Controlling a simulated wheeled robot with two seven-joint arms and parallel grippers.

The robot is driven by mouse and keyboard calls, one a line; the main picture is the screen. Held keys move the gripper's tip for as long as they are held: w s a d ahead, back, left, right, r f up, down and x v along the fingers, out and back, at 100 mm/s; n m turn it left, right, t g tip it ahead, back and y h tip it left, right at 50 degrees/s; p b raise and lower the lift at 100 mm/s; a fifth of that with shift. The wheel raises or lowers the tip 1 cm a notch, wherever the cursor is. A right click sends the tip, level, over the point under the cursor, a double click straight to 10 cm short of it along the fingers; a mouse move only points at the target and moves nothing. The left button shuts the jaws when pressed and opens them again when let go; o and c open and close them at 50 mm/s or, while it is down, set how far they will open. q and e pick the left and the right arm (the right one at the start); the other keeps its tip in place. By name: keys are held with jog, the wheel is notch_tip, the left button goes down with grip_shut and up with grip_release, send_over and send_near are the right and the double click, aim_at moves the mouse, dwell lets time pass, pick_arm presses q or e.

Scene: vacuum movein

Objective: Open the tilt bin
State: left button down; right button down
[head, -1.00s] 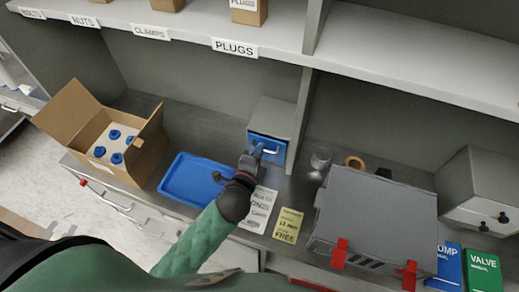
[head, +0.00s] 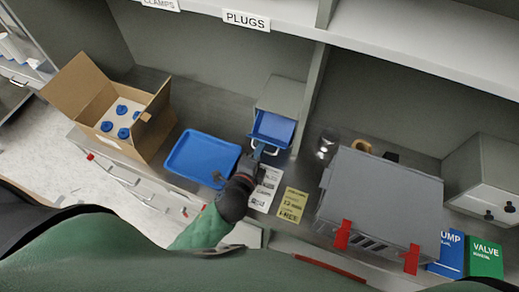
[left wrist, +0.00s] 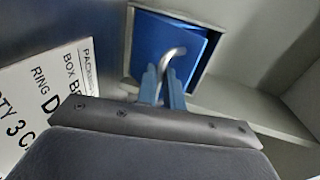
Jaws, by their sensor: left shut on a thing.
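The tilt bin is a blue bin (head: 273,128) in a grey housing (head: 282,95) on the bench, below the PLUGS label. In the head view its front leans out and its top is open. A pale curved handle (head: 266,150) sits on its front. In the left wrist view the blue bin (left wrist: 172,48) and the metal handle (left wrist: 174,56) show ahead. My left gripper (head: 258,152) is shut on the handle, and its blue fingers (left wrist: 163,88) close around it in the left wrist view. My right gripper is not in view.
A blue tray (head: 203,158) lies left of my left gripper, beside an open cardboard box (head: 108,110) with blue-capped items. Printed cards (head: 292,205) lie right of it. A grey case (head: 380,198) with red latches stands further right. A shelf (head: 400,50) overhangs the back.

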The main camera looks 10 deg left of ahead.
pick_arm(q)
jog(key=shift+f, duration=0.5)
jog(key=c, duration=1.6)
grip_release()
jog(key=shift+o, duration=0.4)
jog(key=shift+w, duration=0.2)
jog(key=shift+s+r, duration=0.2)
jog(key=shift+s, duration=0.25)
jog(key=shift+v, duration=3.45)
